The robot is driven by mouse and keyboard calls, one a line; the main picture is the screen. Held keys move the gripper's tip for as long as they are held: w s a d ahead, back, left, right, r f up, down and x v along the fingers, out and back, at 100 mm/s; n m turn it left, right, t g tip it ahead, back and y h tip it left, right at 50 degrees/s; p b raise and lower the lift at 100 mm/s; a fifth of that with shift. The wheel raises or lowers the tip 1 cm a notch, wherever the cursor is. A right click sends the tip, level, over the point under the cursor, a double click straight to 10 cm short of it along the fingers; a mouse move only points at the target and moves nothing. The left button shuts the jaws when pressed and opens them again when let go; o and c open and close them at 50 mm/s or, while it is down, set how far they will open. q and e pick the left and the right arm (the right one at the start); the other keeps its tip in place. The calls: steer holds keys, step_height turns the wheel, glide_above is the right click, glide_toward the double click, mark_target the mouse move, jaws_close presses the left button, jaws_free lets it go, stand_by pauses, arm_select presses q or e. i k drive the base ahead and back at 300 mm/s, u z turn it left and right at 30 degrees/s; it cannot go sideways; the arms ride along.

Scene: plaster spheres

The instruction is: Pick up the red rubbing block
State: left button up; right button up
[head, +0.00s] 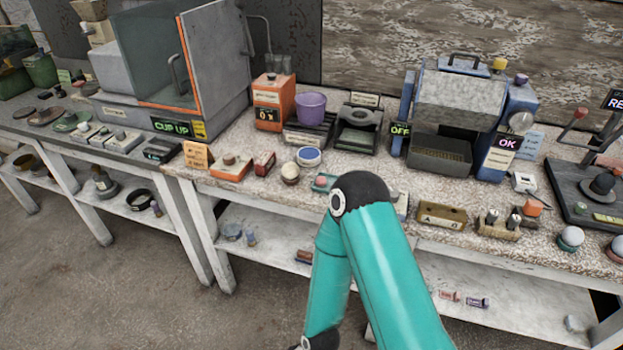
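A small dark red block (264,163) with a pale patch on its front lies near the front edge of the speckled bench, left of the middle in the head view. It looks like the red rubbing block, though its label is too small to read. It sits just right of an orange block-like item (231,168) with a knob on top. Neither gripper is in view. One teal arm of mine rises from the bottom and bends at a black elbow right of the red block. Its lower link runs down out of the picture, and it hides part of the bench edge.
A white-rimmed bowl with blue inside (308,157) and a small round pot (290,172) stand right of the red block. Behind are an orange counter box (272,103) and a purple bucket (310,107). A shelf (270,236) runs below the bench; floor lies in front.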

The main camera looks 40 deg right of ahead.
mark_target(263, 164)
steer(key=z, duration=0.6)
steer(key=i, duration=1)
steer(key=u, duration=0.45)
